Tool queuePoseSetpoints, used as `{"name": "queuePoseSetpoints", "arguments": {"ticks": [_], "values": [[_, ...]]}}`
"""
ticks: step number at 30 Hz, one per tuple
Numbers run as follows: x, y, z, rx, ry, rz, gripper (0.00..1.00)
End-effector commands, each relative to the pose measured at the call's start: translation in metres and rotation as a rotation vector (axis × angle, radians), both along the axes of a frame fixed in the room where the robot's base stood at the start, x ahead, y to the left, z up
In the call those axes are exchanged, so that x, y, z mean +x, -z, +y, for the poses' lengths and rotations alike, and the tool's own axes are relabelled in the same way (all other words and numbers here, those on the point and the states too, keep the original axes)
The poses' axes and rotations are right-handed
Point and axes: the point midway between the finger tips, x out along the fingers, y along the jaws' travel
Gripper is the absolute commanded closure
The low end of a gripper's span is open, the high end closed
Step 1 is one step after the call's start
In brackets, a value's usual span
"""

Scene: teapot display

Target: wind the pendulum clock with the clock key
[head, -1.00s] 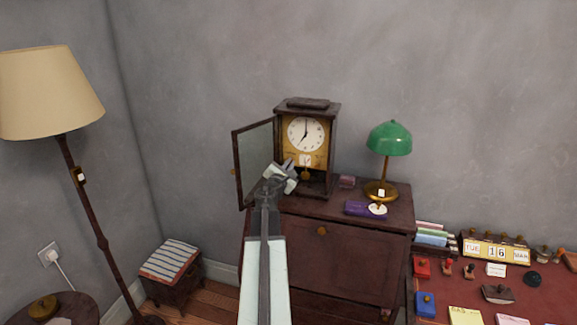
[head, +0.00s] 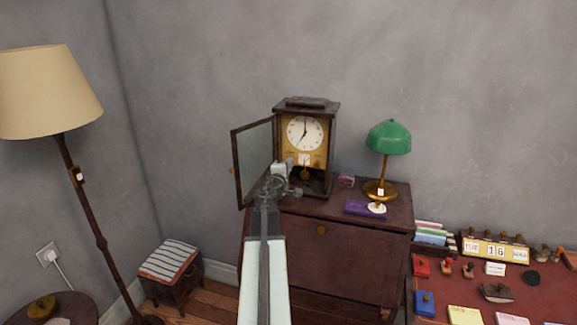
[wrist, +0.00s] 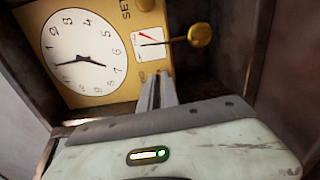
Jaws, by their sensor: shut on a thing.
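The pendulum clock (head: 334,115) stands upright on a dark wooden cabinet, its glass door (head: 254,158) swung open to the left. The wrist view shows its white dial (wrist: 80,50), a small white gauge with a red mark (wrist: 148,42) and the brass pendulum bob (wrist: 200,34). My gripper (wrist: 158,80) is in front of the open case, its fingertips close to the lower part of the gold face. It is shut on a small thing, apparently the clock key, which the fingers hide. Whether this touches the face I cannot tell.
A green lamp (head: 388,138), a purple box (head: 365,208) and a small reddish block (head: 346,181) stand on the cabinet (head: 330,250), right of the clock. A red-topped desk (head: 545,295) with stamps is at the right. The open door is close to my gripper's left.

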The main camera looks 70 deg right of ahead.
Motion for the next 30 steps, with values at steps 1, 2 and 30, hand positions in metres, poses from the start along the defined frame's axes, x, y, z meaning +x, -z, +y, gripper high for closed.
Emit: {"name": "queuePoseSetpoints", "arguments": {"ticks": [1, 2, 30], "values": [[0.0005, -0.001, -0.0015, 0.001, -0.001, -0.028, 1.0], [0.0005, -0.001, -0.0015, 0.002, -0.001, -0.048, 1.0], [0.0021, -0.0012, -0.0018, 0.011, -0.004, -0.226, 0.92]]}}
